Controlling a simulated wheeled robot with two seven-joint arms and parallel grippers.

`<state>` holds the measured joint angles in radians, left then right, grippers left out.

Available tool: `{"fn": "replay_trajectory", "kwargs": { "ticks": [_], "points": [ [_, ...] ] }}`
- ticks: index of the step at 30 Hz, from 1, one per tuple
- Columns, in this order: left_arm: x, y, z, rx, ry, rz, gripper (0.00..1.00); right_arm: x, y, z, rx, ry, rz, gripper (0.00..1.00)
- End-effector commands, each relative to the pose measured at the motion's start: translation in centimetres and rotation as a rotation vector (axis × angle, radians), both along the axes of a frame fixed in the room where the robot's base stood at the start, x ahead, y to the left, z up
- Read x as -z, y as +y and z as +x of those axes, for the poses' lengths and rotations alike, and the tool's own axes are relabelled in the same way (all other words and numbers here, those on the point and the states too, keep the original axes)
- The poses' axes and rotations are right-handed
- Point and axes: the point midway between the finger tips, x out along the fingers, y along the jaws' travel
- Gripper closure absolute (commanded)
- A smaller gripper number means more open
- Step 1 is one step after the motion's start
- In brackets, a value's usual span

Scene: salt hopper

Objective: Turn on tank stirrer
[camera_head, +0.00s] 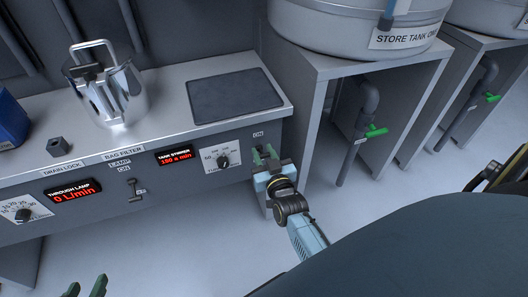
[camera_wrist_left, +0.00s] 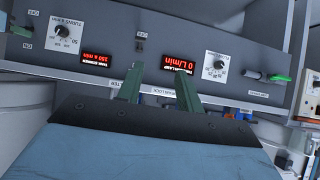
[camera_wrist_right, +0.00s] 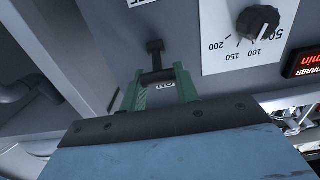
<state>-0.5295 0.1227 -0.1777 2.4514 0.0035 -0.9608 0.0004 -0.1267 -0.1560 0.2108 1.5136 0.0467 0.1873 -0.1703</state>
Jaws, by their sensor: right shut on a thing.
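The tank stirrer display (camera_head: 174,155) glows red on the front panel and reads about 150 a min. A dial (camera_head: 222,160) sits to its right; it also shows in the right wrist view (camera_wrist_right: 258,22). Further right is a black switch lever (camera_wrist_right: 155,48) with a crossbar. My right gripper (camera_head: 264,154) is at this lever, its green fingers on either side of the crossbar, shut on it; a label is partly hidden between the fingers. My left gripper (camera_head: 86,286) is open and empty at the bottom left, apart from the panel.
A second display (camera_head: 75,191) reads 0 L/min, with a lamp switch (camera_head: 134,190) to its right. A steel bag filter (camera_head: 105,88) and a dark mat (camera_head: 234,95) lie on the counter. Tank stands with green-handled valves (camera_head: 376,131) are at right. Floor before the panel is clear.

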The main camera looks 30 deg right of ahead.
Motion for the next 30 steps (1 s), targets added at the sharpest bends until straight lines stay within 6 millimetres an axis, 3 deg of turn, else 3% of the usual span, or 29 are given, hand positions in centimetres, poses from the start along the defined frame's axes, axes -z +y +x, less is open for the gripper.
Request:
{"fn": "replay_trajectory", "kwargs": {
  "ticks": [9,15,27,28,30],
  "points": [
    [5.6,3.2,-5.7,-0.042,0.428,0.113,0.64,-0.6,-0.1,0.2,0.0,0.068,0.015,0.92],
    [7.2,4.6,-8.8,-0.061,0.605,0.155,0.64,-0.6,-0.1,0.2,0.0,0.096,0.022,0.92],
    [7.6,4.8,-9.4,-0.065,0.642,0.164,0.64,-0.5,-0.1,0.2,0.0,0.1,0.024,0.92],
    [7.7,4.8,-9.4,-0.065,0.642,0.164,0.64,-0.5,-0.1,0.2,0.0,0.1,0.024,0.65],
    [7.6,4.8,-9.4,-0.065,0.641,0.164,0.64,-0.5,-0.1,0.2,0.0,0.1,0.024,0.56]
  ]
}}
